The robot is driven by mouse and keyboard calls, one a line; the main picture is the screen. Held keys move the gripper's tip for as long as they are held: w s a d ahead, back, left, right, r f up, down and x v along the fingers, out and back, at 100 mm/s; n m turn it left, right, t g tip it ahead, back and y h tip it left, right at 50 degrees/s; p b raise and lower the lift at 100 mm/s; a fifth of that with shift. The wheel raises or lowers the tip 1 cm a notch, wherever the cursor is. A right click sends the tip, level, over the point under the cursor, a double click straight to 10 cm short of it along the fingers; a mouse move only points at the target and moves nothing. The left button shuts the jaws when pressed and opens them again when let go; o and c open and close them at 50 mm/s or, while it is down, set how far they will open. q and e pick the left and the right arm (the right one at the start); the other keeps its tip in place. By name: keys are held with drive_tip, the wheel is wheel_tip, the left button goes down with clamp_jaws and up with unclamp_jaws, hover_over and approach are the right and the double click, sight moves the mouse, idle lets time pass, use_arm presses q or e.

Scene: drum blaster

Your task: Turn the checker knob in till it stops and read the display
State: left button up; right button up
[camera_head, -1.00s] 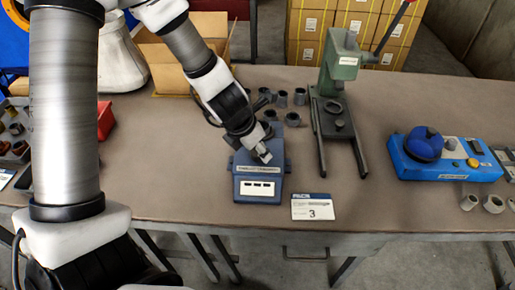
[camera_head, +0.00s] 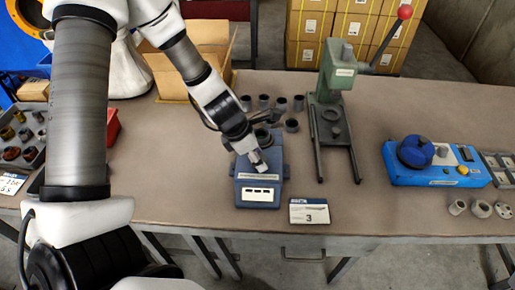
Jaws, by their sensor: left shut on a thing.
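The checker (camera_head: 259,190) is a blue box on the bench, with a white display (camera_head: 258,194) on its front; the reading is too small to make out. My left gripper (camera_head: 260,166) reaches down to the top of the checker and is shut on its knob, which the fingers mostly hide. A dark round part (camera_head: 262,137) sits at the back of the checker, beside the gripper. My right gripper is not in view.
A green press (camera_head: 335,100) with a red-tipped lever stands behind and right. Several grey rings (camera_head: 280,103) lie behind the checker. A card marked 3 (camera_head: 309,211) stands at its right front. A blue machine (camera_head: 436,165) is at the right. Bench between is clear.

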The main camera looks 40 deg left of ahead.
use_arm(q)
drive_tip(key=m+g+p, duration=0.1)
drive_tip(key=m+p, duration=0.1)
drive_tip(key=p, duration=0.1)
drive_tip(key=m+g+h+p, duration=0.1)
drive_tip(key=m+p, duration=0.2)
drive_tip(key=shift+a+r+m, duration=0.1)
drive_tip(key=shift+r+m, duration=0.1)
drive_tip(key=shift+m, duration=0.1)
drive_tip(key=m+p, duration=0.1)
drive_tip(key=m, duration=0.1)
drive_tip(key=m+g+p, duration=0.1)
drive_tip(key=m+p, duration=0.1)
drive_tip(key=shift+w+f+m+g, duration=0.1)
drive_tip(key=shift+w+m+g, duration=0.05)
drive_tip(key=shift+m+g, duration=0.15)
drive_tip(key=shift+m+g+h+p, duration=0.3)
drive_tip(key=shift+m+g+p, duration=0.15)
drive_tip(key=shift+m, duration=0.45)
drive_tip(key=m+g, duration=0.1)
drive_tip(key=m, duration=0.1)
drive_tip(key=shift+w+f+m, duration=0.1)
drive_tip(key=shift+f+m, duration=0.05)
drive_tip(key=shift+m, duration=0.25)
drive_tip(key=m+g+y, duration=0.1)
drive_tip(key=m, duration=0.1)
drive_tip(key=shift+m, duration=0.3)
drive_tip(key=shift+w+m+g+y, duration=0.1)
drive_tip(key=shift+m+g+y, duration=0.4)
drive_tip(key=shift+m, duration=1.3)
